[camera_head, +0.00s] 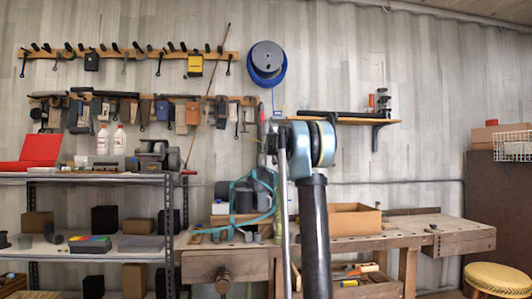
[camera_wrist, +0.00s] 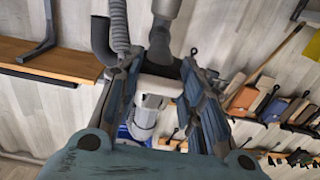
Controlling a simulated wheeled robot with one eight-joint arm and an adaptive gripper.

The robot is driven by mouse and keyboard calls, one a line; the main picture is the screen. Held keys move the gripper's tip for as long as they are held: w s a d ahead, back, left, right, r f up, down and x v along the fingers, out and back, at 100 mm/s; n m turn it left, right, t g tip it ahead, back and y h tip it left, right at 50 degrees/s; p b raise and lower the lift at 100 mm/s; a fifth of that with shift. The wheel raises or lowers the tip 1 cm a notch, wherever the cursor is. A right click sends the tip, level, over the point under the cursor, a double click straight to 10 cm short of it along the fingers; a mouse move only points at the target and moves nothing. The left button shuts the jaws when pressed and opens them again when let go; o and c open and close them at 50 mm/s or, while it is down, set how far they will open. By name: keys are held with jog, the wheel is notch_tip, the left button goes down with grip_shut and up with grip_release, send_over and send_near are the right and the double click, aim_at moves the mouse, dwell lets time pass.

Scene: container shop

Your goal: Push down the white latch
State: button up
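My gripper (camera_wrist: 162,70) is in the wrist view with its two dark, blue-padded fingers spread apart. A white fitting (camera_wrist: 150,92) shows between the fingers, with a dark bar across it and a grey tube (camera_wrist: 165,25) above it in the picture. This may be the white latch, but I cannot tell for sure. I cannot tell whether a finger touches it. In the head view my teal arm stands in front of the wall and hides most of this spot; only a small pale part (camera_head: 276,115) shows at its left.
A wooden wall shelf (camera_wrist: 50,60) and tool racks (camera_wrist: 285,112) flank the gripper in the wrist view. The head view shows a blue hose reel (camera_head: 267,58), a workbench (camera_head: 210,262) with an open box (camera_head: 355,222), a metal rack (camera_head: 95,180) at left, and a yellow stool (camera_head: 497,278) at right.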

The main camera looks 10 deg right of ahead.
jog(key=shift+w, duration=0.1)
jog(key=shift+w+f+t, duration=0.25)
jog(key=shift+w+t, duration=0.15)
jog(key=shift+t, duration=0.7)
jog(key=o, duration=1.1)
jog(key=s, duration=0.4)
jog(key=s+f, duration=0.1)
jog(key=s, duration=0.2)
jog(key=s+f, duration=0.1)
jog(key=s, duration=0.3)
jog(key=shift+s+f, duration=0.25)
jog(key=shift+s, duration=0.1)
